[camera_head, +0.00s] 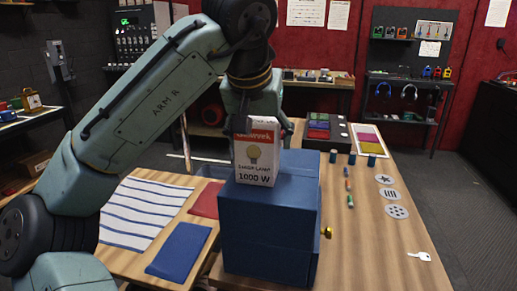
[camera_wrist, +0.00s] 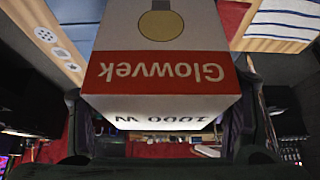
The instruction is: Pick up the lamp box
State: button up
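The lamp box (camera_head: 257,156) is a white carton with a red band, a bulb picture and "1000 W" on its front. It is upright at the top of a large blue box (camera_head: 268,232); I cannot tell whether its base touches the blue top. My gripper (camera_head: 261,124) is above and behind it, pointing down. In the wrist view the lamp box (camera_wrist: 162,60) fills the middle, with a finger of my gripper (camera_wrist: 163,125) close along each side. I cannot tell whether the fingers press on it.
Left of the blue box lie a striped cloth (camera_head: 145,211), a blue mat (camera_head: 180,248) and a red mat (camera_head: 205,201). On the right of the table are blue cylinders (camera_head: 363,148), grey discs (camera_head: 391,195) and a white key tag (camera_head: 420,256). The table's right front is mostly clear.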

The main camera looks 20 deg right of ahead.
jog(key=c, duration=1)
jog(key=shift+r, duration=0.15)
